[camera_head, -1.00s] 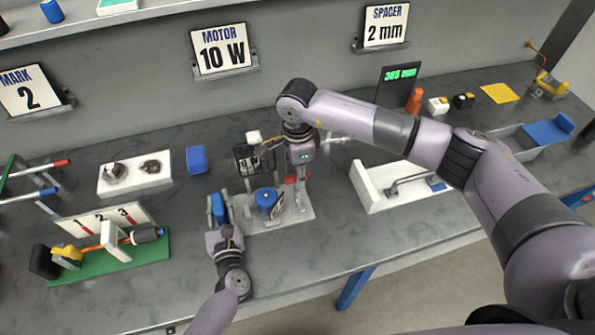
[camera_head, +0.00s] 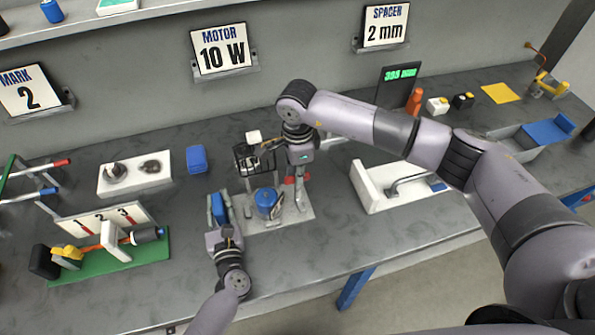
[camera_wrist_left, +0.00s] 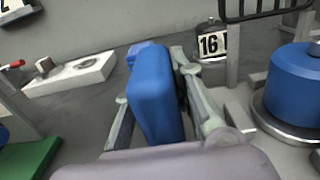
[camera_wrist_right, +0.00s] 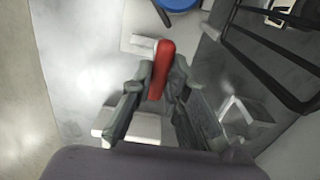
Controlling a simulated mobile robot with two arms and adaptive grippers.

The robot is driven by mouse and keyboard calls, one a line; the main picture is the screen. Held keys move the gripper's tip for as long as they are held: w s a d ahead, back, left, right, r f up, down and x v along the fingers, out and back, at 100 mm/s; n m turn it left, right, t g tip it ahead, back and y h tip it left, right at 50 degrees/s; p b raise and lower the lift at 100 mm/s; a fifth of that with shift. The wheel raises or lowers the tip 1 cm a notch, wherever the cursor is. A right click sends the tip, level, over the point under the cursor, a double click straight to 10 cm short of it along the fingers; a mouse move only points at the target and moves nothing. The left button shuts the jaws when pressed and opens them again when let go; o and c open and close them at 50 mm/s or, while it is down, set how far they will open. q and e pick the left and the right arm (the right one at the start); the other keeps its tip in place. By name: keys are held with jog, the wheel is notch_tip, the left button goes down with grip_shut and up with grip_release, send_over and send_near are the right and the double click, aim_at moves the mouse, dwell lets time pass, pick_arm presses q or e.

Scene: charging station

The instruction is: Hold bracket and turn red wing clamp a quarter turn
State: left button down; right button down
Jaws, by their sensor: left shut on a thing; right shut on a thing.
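The bracket's blue upright block (camera_wrist_left: 155,95) stands between the fingers of my left gripper (camera_head: 217,208), at the left edge of a pale base plate (camera_head: 272,228). My left gripper is shut on it. The red wing clamp (camera_wrist_right: 160,68) is at the plate's right side. My right gripper (camera_head: 300,192) points down from above and is shut on the red wing. In the head view its fingers partly hide the clamp (camera_head: 290,181). A blue round part (camera_head: 266,198) sits on the plate between both grippers.
A black wire basket (camera_head: 243,160) stands just behind the plate. A "16" sign (camera_wrist_left: 211,44) shows behind it. A white fixture with a grey handle (camera_head: 372,198) is to the right; a green-based gauge (camera_head: 150,247) is left. Bare bench lies in front.

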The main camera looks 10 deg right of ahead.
jog(key=shift+m, duration=0.5)
jog(key=m, duration=1.2)
jog(key=shift+m, duration=1.9)
jog(key=c, duration=1.6)
grip_release()
jog(key=shift+o, duration=0.2)
